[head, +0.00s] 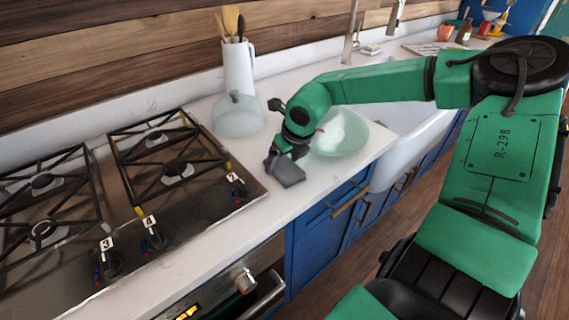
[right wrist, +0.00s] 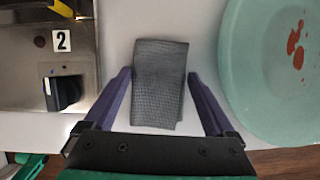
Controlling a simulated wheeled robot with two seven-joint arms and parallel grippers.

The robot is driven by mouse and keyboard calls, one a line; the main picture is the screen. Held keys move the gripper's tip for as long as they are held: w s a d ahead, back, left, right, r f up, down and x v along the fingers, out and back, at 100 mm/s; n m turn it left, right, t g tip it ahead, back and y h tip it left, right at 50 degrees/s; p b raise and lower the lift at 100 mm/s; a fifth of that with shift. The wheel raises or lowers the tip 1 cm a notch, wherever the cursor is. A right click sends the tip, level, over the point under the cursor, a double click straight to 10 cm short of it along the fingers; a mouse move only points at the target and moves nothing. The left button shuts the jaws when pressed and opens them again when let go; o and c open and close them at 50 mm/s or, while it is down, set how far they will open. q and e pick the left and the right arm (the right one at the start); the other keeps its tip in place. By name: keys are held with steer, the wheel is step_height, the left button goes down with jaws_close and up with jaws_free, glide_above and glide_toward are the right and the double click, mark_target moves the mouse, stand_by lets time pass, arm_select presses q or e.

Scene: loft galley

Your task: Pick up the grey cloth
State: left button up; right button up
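The grey cloth (head: 288,172) lies folded on the white counter, close to the front edge, between the stove and a pale green plate. In the right wrist view the cloth (right wrist: 159,85) lies between the two purple fingers of my right gripper (right wrist: 159,88). The gripper is open, with a gap on each side of the cloth. In the head view my right gripper (head: 280,160) is just above and beside the cloth and partly hides it. My left gripper does not show in either view.
The pale green plate (head: 340,134) with red marks stands right of the cloth. The gas stove (head: 200,210) with its knobs is on the left. The sink (head: 408,122) is to the right.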

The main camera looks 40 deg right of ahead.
mark_target(284, 162)
steer(key=c, duration=0.7)
steer(key=shift+o, duration=0.2)
step_height(284, 162, up, 20)
steer(key=b, duration=0.1)
